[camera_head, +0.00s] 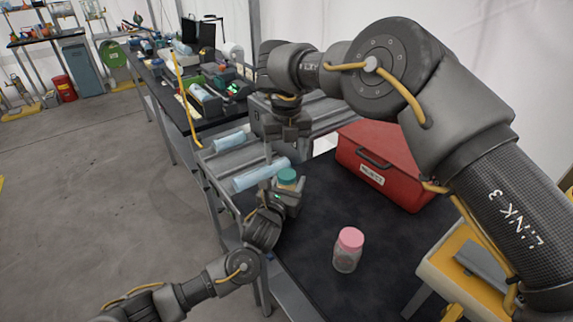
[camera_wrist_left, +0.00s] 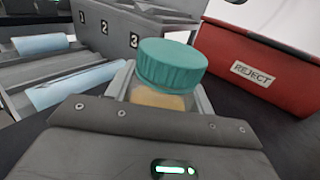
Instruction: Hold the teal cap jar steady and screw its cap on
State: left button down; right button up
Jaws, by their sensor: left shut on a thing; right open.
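The teal cap (camera_head: 287,175) sits on top of its jar, and shows large in the left wrist view (camera_wrist_left: 171,66). The jar body (camera_wrist_left: 158,99) holds something tan and is mostly hidden by my gripper. My left gripper (camera_head: 284,192) is shut on the jar and holds it upright near the edge of the dark table. In the left wrist view its fingers (camera_wrist_left: 160,95) stand on both sides of the jar. My right gripper (camera_head: 284,150) is open and empty, pointing down above the cap and apart from it. I cannot tell how tightly the cap is seated.
A jar with a pink lid (camera_head: 348,250) stands on the dark table (camera_head: 315,270). A red REJECT bin (camera_head: 385,165) stands at the back right. Light blue rolls (camera_head: 262,175) lie on the grey rack to the left. Numbered grey bins (camera_wrist_left: 120,38) stand behind.

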jog(key=shift+r, duration=1.15)
pick_arm(q)
jog(key=shift+c, duration=2.4)
grip_release()
jog(key=v, duration=1)
jog(key=shift+s+a, duration=0.2)
jog(key=shift+s, duration=0.15)
pick_arm(e)
jog(key=shift+f, duration=0.25)
jog(key=shift+f, duration=0.1)
